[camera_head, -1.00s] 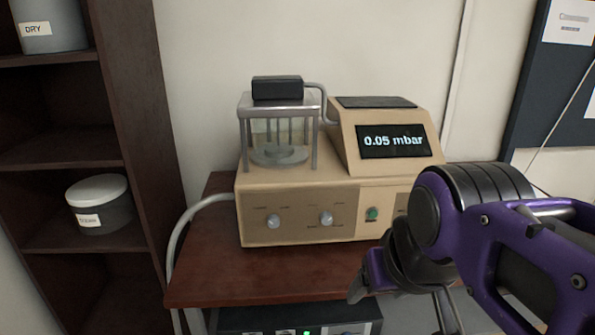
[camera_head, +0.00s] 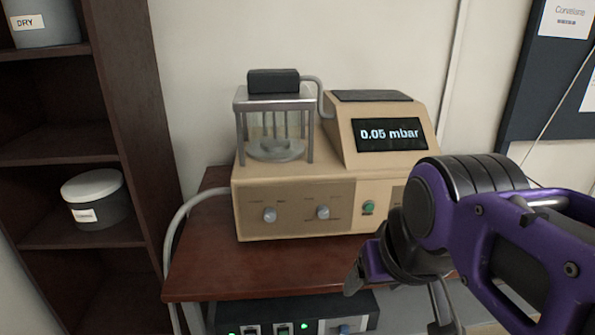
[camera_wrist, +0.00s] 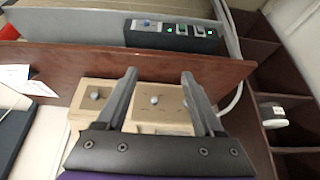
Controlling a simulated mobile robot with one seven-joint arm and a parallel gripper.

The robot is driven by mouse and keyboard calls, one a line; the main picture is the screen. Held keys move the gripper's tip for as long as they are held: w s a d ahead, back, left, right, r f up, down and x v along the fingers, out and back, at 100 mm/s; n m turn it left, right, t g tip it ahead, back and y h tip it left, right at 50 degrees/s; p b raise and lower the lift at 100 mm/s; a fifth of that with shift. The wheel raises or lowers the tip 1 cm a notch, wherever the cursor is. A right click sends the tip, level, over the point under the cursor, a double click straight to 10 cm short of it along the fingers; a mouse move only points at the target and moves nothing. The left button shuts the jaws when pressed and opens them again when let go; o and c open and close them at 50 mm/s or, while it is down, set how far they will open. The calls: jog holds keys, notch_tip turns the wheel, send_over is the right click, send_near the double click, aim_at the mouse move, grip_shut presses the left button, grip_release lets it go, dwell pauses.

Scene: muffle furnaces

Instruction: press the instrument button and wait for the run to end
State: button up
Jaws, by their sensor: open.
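The beige instrument (camera_head: 300,200) stands on a dark red-brown table, its lit display (camera_head: 390,134) reading 0.05 mbar. A round green button (camera_head: 368,207) is on its front, right of two grey knobs. A glass chamber with a black cap (camera_head: 273,82) is on its left top. My gripper (camera_head: 398,300) is at the lower right in the head view, below and in front of the instrument's right end, which my arm partly hides. In the wrist view my open, empty fingers (camera_wrist: 160,73) overlap the instrument front (camera_wrist: 150,118); I cannot make out the green button there.
The table (camera_head: 270,275) has bare room in front of the instrument. A control box (camera_head: 300,315) with lit green switches sits below the table top. A dark shelf (camera_head: 130,100) with lidded jars stands at left. A grey hose (camera_head: 178,220) runs down at the table's left.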

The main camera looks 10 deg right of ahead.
grip_shut()
dwell(1.6)
